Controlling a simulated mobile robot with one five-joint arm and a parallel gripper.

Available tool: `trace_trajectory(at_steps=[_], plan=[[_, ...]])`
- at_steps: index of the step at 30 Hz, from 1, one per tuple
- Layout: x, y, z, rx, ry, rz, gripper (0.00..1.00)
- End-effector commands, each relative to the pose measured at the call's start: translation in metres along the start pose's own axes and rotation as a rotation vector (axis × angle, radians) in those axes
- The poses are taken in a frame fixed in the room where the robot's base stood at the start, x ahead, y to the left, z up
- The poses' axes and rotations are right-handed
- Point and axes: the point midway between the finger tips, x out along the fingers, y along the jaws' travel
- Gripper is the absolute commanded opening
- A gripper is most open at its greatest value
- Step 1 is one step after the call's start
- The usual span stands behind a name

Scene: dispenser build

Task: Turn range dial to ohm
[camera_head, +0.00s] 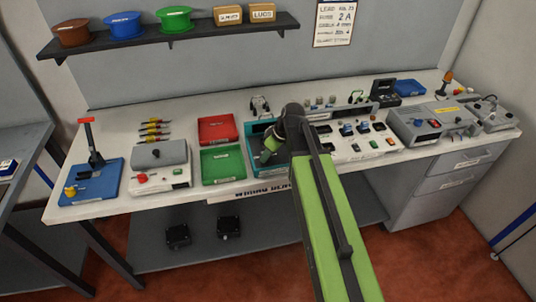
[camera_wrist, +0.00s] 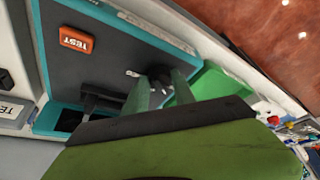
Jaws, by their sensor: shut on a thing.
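A teal-framed tester (camera_head: 255,129) lies on the bench, partly hidden by my gripper (camera_head: 268,152) and arm in the head view. In the wrist view its dark grey face shows inside the teal frame (camera_wrist: 150,27). My gripper (camera_wrist: 158,84) reaches down to that face, with its two green fingers on either side of a dark round knob, the range dial (camera_wrist: 160,74). The fingers are shut on it. A small white mark lies beside the dial. The range wording and the dial's pointer cannot be read.
An orange TEST button (camera_wrist: 76,39) is on the same face. A green tray (camera_head: 222,164) and a red tray (camera_head: 217,129) stand to the left. A panel with several switches (camera_head: 360,142) and a grey power unit (camera_head: 425,122) stand to the right.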

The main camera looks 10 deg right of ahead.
Motion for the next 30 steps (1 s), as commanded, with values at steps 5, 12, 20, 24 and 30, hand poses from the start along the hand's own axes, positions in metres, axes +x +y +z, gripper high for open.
trace_trajectory(at_steps=[5, 12, 20, 24, 30], plan=[[-0.0001, -0.0025, 0.0010, 0.084, -0.001, 0.034, 0.00], [0.0000, -0.0048, 0.0005, 0.272, -0.001, 0.113, 0.00], [0.0005, -0.0062, -0.0006, 0.500, -0.001, 0.208, 0.00], [0.0009, -0.0070, -0.0016, 0.615, -0.001, 0.255, 0.00], [0.0013, -0.0073, -0.0024, 0.755, -0.002, 0.314, 0.00]])
